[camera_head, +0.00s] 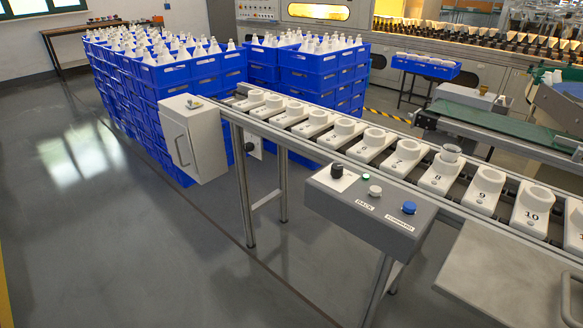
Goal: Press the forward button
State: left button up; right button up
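The control box (362,222) is a grey sloped panel on a stand in front of the conveyor. A blue round button (409,207) sits at its right end, beside a white label (399,223) that appears to read FORWARD. A white round button (375,191) sits to its left, by a label reading BACK. A small green button or lamp (365,177) and a black knob (337,170) are further left on the panel. Neither of my grippers shows in the head view, and nothing covers the panel.
The conveyor (300,144) carries numbered white holders; holder 8 (440,178) has a clear item on top. A white cabinet (193,138) is on the left and a metal plate (510,272) at lower right. Blue crates (175,75) stand behind. The floor at left is clear.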

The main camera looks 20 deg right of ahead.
aim_at(409, 206)
jog(key=i+l+z, duration=0.15)
jog(key=z, duration=1.1)
